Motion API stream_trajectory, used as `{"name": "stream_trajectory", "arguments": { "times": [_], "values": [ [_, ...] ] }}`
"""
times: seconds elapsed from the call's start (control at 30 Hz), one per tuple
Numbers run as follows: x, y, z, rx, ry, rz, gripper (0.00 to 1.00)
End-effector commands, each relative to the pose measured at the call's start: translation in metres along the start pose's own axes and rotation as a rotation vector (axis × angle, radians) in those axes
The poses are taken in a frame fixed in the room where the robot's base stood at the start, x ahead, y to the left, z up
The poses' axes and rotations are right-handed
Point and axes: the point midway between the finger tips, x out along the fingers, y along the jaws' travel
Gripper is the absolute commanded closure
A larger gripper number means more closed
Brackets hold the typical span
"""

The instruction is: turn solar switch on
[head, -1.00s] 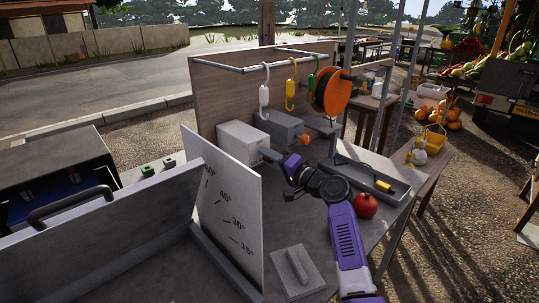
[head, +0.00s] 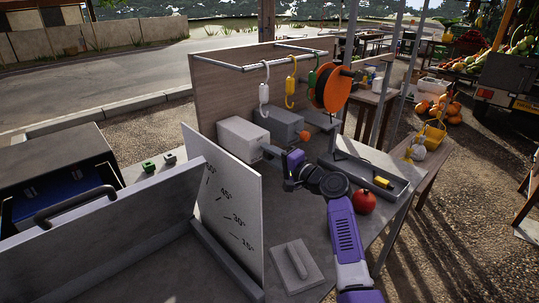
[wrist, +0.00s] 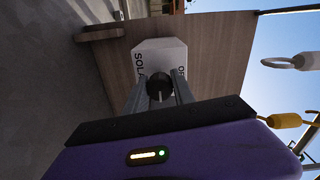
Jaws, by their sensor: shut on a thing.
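The white switch box (head: 240,140) stands on the table against the wooden back board. In the wrist view its face (wrist: 150,52) shows dark letters, "SOLA" on the left and a part-hidden "O…" label on the right. A round black knob (wrist: 159,86) sits on that face. My gripper (wrist: 159,92) has one finger on each side of the knob and is shut on it. In the head view my gripper (head: 276,158) is in front of the box, and the knob is too small to make out.
A grey box (head: 283,124) with an orange knob stands behind the white one. Hooks hang from a rail above, beside an orange reel (head: 333,88). An angle-marked panel (head: 225,205) stands to the left. A red fruit (head: 364,201) and a grey tray (head: 372,168) are to the right.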

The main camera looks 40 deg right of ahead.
Motion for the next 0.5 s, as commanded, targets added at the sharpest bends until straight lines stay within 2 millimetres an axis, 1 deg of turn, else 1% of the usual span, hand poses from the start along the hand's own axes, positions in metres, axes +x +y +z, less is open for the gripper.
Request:
{"name": "stream_trajectory", "arguments": {
  "times": [0.03, 0.07, 0.13, 0.17, 0.5],
  "values": [
    [-0.0011, 0.0027, -0.0015, 0.002, 0.003, 0.004, 1.00],
    [-0.0011, 0.0027, -0.0015, 0.002, 0.003, 0.004, 0.66],
    [-0.0010, 0.0025, -0.0013, 0.002, 0.003, 0.003, 0.52],
    [-0.0009, 0.0023, -0.0011, 0.002, 0.002, 0.003, 0.48],
    [-0.0028, 0.0011, -0.0005, 0.000, 0.001, 0.001, 0.48]
  ]
}}
